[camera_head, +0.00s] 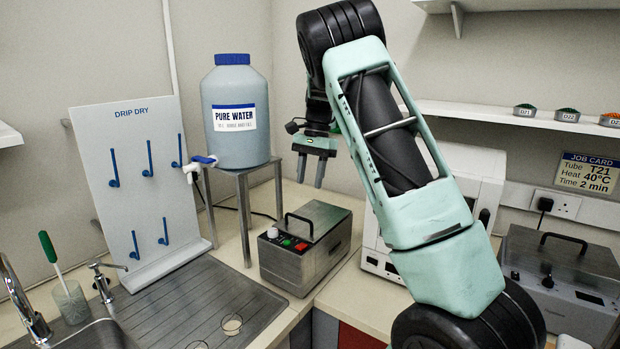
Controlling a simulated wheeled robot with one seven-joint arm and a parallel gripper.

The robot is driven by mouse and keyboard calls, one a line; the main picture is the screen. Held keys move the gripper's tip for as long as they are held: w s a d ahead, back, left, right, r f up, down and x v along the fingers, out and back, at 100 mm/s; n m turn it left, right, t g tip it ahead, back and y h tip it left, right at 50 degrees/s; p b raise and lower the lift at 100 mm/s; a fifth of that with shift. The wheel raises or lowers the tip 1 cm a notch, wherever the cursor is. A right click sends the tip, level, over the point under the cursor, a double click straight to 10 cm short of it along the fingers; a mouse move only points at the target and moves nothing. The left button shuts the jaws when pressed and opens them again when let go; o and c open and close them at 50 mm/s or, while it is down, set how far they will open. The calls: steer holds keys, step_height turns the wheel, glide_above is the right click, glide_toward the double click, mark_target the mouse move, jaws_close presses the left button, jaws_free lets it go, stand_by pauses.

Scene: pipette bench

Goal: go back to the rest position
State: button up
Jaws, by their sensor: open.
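My gripper (310,170) hangs in mid-air with its two fingers pointing down. The fingers are apart with nothing between them. It is above and behind the grey metal box (306,258) with a black handle, to the right of the pure water bottle (236,140). My arm is raised and bent, and it fills the right middle of the view.
A drip dry board (135,190) with blue pegs stands left, behind the sink (95,338) and its ribbed drainer (185,310). The bottle sits on a metal stand (243,200). A white machine (470,170) is behind my arm; another lidded box (560,275) stands right.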

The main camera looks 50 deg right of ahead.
stand_by(0.5)
steer(key=s+a+f+n+b, duration=0.2)
steer(key=s+a+n, duration=0.15)
steer(key=a, duration=0.75)
steer(key=s+a+f+n+g+b, duration=0.15)
steer(key=a+n, duration=0.25)
steer(key=a, duration=0.6)
steer(key=s+a+f+n+t+b, duration=0.1)
steer(key=s+a+f+n, duration=0.25)
steer(key=a, duration=0.75)
steer(key=s+a+f+n+b, duration=0.1)
steer(key=s+a+f+n, duration=0.1)
steer(key=s, duration=0.5)
steer(key=s+a+f+n+h+b, duration=0.1)
steer(key=s+a+f+n, duration=0.1)
steer(key=s+a+n, duration=0.3)
steer(key=s+a+f+n+h+b, duration=0.1)
steer(key=s+a+f+n, duration=0.1)
steer(key=s+a+n, duration=0.2)
steer(key=s+n+t, duration=0.1)
steer(key=s+n, duration=0.1)
steer(key=s, duration=0.2)
steer(key=shift+s+a, duration=0.25)
steer(key=shift+s, duration=0.05)
